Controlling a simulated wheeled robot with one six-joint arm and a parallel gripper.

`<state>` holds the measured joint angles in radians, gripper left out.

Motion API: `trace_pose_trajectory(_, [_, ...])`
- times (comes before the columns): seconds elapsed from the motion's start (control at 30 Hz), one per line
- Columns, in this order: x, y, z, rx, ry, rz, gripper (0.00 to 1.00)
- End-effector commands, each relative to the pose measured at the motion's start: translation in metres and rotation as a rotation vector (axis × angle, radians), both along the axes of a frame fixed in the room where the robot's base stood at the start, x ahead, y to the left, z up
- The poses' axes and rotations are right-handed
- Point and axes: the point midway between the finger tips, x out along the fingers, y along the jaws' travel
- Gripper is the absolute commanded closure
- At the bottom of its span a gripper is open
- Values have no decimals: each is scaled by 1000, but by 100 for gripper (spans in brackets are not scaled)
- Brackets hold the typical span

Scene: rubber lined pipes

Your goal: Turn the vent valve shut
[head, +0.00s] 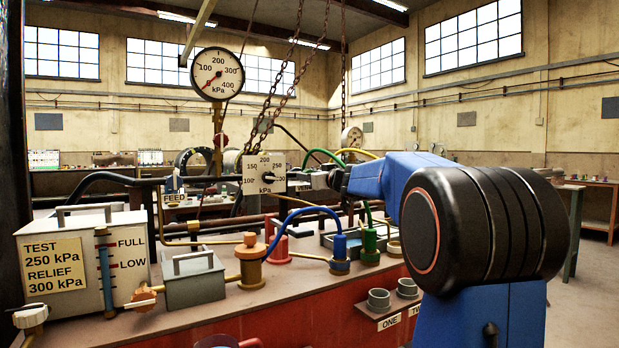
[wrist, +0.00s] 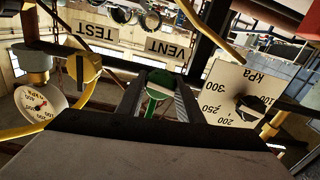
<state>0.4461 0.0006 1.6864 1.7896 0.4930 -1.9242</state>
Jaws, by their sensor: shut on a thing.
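In the wrist view, which is upside down, the vent valve's green handle (wrist: 158,82) with a pale band sits below the VENT label (wrist: 169,48). My gripper (wrist: 160,88) has its two dark fingers on either side of this handle and is shut on it. The lower part of the handle is hidden by my gripper's body. In the head view my gripper (head: 328,179) reaches left to just beside the square kPa plate (head: 262,174). The vent valve cannot be made out there.
A yellow valve (wrist: 86,66) is by the TEST label (wrist: 92,32). The kPa plate with a black knob (wrist: 250,107) is close at right in the wrist view. A small round gauge (wrist: 40,101) is at left. Chains (head: 285,85) hang above; hoses and posts crowd the bench below.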

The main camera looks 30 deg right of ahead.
Motion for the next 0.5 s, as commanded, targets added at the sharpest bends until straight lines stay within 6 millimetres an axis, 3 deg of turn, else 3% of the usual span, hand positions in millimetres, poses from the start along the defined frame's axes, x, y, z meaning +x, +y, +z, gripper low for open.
trace_pose_trajectory(0.5, [0, 0, 0, 475, 16, 0, 89])
